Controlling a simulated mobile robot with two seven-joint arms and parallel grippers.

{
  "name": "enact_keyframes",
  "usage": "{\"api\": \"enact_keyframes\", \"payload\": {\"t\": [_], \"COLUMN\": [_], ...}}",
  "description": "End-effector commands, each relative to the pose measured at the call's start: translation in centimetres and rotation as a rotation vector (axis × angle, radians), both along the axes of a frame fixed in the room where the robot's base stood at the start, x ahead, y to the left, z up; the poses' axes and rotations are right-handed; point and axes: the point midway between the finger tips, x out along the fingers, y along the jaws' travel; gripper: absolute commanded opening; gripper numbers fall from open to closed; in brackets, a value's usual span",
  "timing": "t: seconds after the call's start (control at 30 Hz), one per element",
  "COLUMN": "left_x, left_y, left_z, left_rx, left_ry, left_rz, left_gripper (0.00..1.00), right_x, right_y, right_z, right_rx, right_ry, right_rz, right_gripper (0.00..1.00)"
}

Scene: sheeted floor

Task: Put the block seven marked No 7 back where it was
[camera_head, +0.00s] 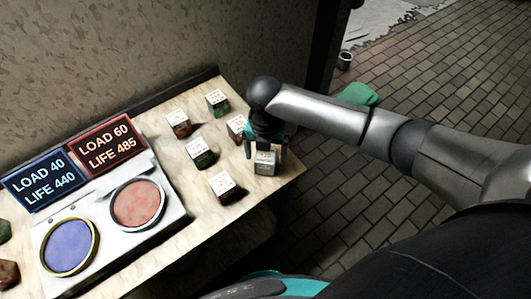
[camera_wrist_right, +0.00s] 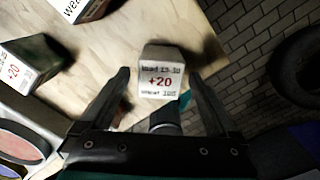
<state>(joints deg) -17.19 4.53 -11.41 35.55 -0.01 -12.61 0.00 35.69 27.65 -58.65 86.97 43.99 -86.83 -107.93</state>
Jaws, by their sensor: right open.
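A small block with a white printed top (camera_head: 265,159) sits near the right corner of the table. In the right wrist view the block (camera_wrist_right: 162,82) shows a red "+20" with small print above and below; I cannot make out a No 7. My right gripper (camera_head: 266,149) is over this block. Its fingers are apart, one on each side of the block in the wrist view (camera_wrist_right: 159,74); I see no clear contact. Several similar blocks stand to the left, among them one at the front (camera_head: 222,184); their numbers are too small to read. My left gripper is not in view.
The pale table (camera_head: 262,191) ends just right of the block. A panel with a blue disc (camera_head: 68,247), a red disc (camera_head: 137,203) and LOAD/LIFE signs (camera_head: 107,144) is at left. Brick floor (camera_head: 440,85) lies beyond, with a green cloth (camera_head: 357,95) and a can (camera_head: 345,60).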

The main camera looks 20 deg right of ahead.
Motion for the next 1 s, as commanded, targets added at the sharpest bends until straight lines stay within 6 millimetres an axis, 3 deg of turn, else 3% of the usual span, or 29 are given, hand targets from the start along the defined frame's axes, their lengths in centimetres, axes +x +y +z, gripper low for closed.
{"api": "enact_keyframes", "payload": {"t": [0.3, 0.5, 0.7, 1.0], "left_x": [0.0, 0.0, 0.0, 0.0], "left_y": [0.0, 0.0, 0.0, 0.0], "left_z": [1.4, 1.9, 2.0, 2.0], "left_rx": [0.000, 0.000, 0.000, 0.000], "left_ry": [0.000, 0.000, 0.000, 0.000], "left_rz": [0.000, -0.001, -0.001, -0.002], "left_gripper": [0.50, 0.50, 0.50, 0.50], "right_x": [0.2, 0.2, 0.1, 0.0], "right_y": [0.0, 0.0, 0.0, 0.0], "right_z": [6.9, 10.2, 11.4, 11.4], "right_rx": [0.002, 0.002, 0.001, 0.001], "right_ry": [-0.006, -0.005, -0.003, -0.002], "right_rz": [0.001, 0.000, 0.000, -0.002], "right_gripper": [0.94, 0.94, 0.94, 0.94]}}
